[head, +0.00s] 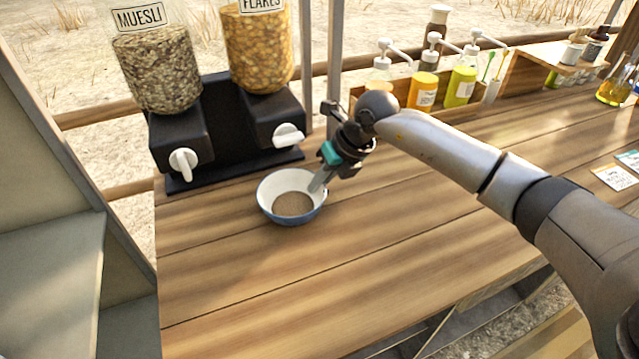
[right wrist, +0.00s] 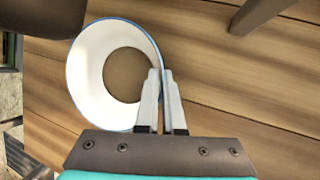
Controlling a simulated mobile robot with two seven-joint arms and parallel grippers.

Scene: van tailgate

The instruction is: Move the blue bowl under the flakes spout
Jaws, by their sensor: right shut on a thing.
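The blue bowl (head: 291,215), white inside with a brown round bottom, stands upright on the wooden counter in front of the dispensers. The flakes dispenser (head: 258,45) stands behind it, and its white spout knob (head: 288,135) is above and behind the bowl in the head view. My right gripper (head: 318,186) is shut on the bowl's right rim. In the right wrist view the two fingers (right wrist: 160,88) pinch the rim of the bowl (right wrist: 88,75). Whether the bowl touches the counter is hard to tell. My left gripper is not in view.
The muesli dispenser (head: 155,65) with its own knob (head: 183,162) stands left of the flakes. Pump bottles (head: 423,90) stand in a wooden rack at the back. The counter (head: 400,245) in front and right of the bowl is clear. Cards (head: 614,178) lie at the far right.

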